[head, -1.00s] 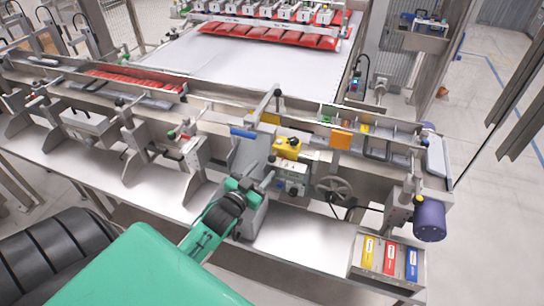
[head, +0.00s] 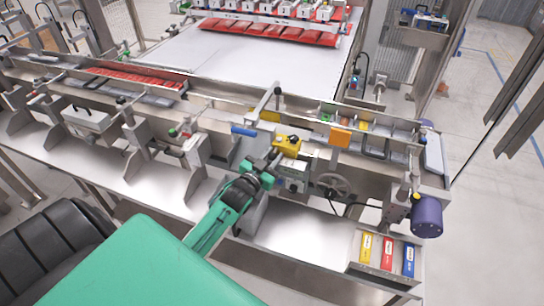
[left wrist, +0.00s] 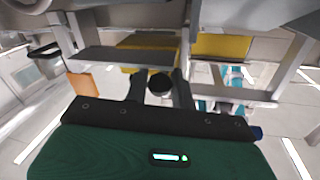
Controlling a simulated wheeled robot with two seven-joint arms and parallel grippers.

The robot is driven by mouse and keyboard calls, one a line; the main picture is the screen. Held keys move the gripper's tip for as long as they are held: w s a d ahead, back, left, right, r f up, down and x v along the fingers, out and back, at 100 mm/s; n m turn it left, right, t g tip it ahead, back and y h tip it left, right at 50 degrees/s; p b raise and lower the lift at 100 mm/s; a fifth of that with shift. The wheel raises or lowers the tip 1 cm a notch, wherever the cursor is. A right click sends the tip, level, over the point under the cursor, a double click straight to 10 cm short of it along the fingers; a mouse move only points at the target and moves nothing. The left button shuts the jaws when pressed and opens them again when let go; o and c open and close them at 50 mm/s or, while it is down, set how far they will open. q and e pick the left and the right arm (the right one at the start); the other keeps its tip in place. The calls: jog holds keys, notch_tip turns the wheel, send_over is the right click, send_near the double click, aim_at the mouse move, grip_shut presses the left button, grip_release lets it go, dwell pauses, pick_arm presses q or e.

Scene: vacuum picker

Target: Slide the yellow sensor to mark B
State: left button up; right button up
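The yellow sensor (head: 287,147), a block with a dark knob on top, sits on the machine's front rail near the centre of the head view. My left gripper (head: 264,164) is just left of and in front of it. In the left wrist view the two dark fingers (left wrist: 160,92) stand apart, with a round black knob (left wrist: 159,82) between them. A yellow body (left wrist: 148,58) lies behind the knob, partly hidden by a grey plate. I cannot tell whether the fingers touch the knob. Mark B cannot be made out. My right gripper is not in view.
An orange block (head: 340,137) and a handwheel (head: 333,187) stand to the right of the sensor. A blue handle (head: 243,131) is to its left. A box with yellow, red and blue cards (head: 387,255) is at the lower right. The steel shelf (head: 300,235) in front is clear.

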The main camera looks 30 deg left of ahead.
pick_arm(q)
grip_shut()
jog(key=shift+w+d, duration=0.25)
jog(key=shift+d, duration=0.75)
jog(key=o, duration=0.7)
grip_release()
jog(key=shift+s, duration=0.15)
jog(key=shift+s+f, duration=0.1)
jog(key=shift+s, duration=0.2)
jog(key=s+b, duration=0.1)
jog(key=s, duration=0.3)
jog(key=s+b, duration=0.1)
jog(key=s, duration=0.3)
jog(key=s+b, duration=0.1)
jog(key=s, duration=0.4)
jog(key=shift+d, duration=0.25)
